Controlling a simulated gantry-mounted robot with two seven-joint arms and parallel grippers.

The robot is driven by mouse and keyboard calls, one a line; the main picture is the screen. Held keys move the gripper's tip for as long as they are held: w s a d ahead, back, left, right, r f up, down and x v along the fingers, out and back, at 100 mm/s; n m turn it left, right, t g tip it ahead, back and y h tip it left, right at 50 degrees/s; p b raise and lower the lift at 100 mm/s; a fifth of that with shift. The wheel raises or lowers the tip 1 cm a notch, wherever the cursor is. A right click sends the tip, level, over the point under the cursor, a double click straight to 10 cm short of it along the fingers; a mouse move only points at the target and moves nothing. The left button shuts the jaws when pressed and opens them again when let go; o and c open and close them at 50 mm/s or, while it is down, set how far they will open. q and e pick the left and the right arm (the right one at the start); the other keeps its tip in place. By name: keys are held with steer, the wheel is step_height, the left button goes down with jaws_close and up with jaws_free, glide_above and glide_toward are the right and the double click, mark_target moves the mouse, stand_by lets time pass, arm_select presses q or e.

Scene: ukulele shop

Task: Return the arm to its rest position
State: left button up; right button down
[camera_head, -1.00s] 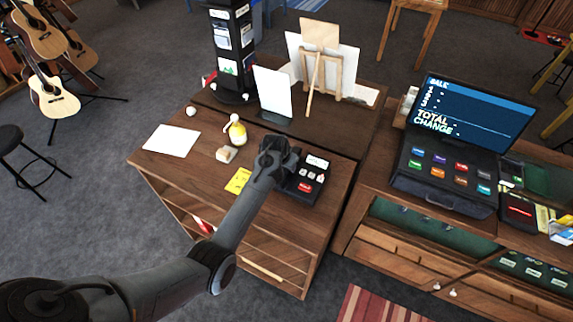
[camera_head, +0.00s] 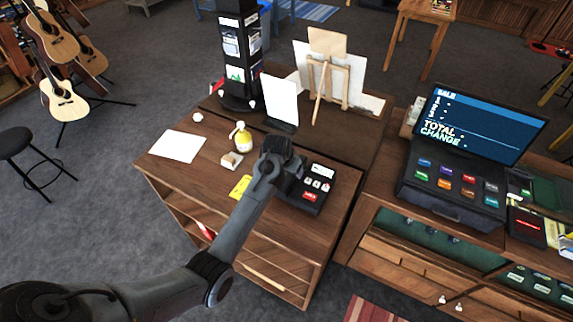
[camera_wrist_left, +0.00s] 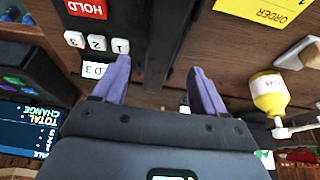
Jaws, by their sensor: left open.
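My left arm comes in from the lower left of the head view and reaches over the wooden counter (camera_head: 202,178). My left gripper (camera_wrist_left: 158,76) is open, with its two purple fingers apart and nothing between them. In the head view it is beside the black keypad device (camera_head: 313,190), at its left edge. The wrist view shows the device's red HOLD button (camera_wrist_left: 88,8) and white number keys (camera_wrist_left: 97,42) beside one finger. In the head view the arm hides part of the counter and device, and the fingertips are hard to make out. My right gripper is not in view.
A white sign (camera_head: 280,101), black rack (camera_head: 239,60) and small easel (camera_head: 324,80) stand behind. A cash register (camera_head: 455,185) is right.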

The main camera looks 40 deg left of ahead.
arm_select(q)
steer(key=v, duration=0.5)
steer(key=shift+b, duration=0.3)
steer(key=shift+s+d+r, duration=0.1)
steer(key=shift+s+r, duration=0.1)
steer(key=shift+r, duration=0.1)
steer(key=s+d+f+m+p, duration=0.1)
steer(key=s+d, duration=0.4)
steer(key=s, duration=0.5)
steer(key=s+d+m+p, duration=0.1)
steer(key=s+d+m, duration=0.1)
steer(key=s+d, duration=0.4)
steer(key=s+d+f+m+h+p, duration=0.1)
steer(key=s+d, duration=0.4)
steer(key=s, duration=1)
steer(key=shift+d+f+m+g+p, duration=0.3)
steer(key=shift+g+p, duration=0.1)
steer(key=shift+p, duration=0.05)
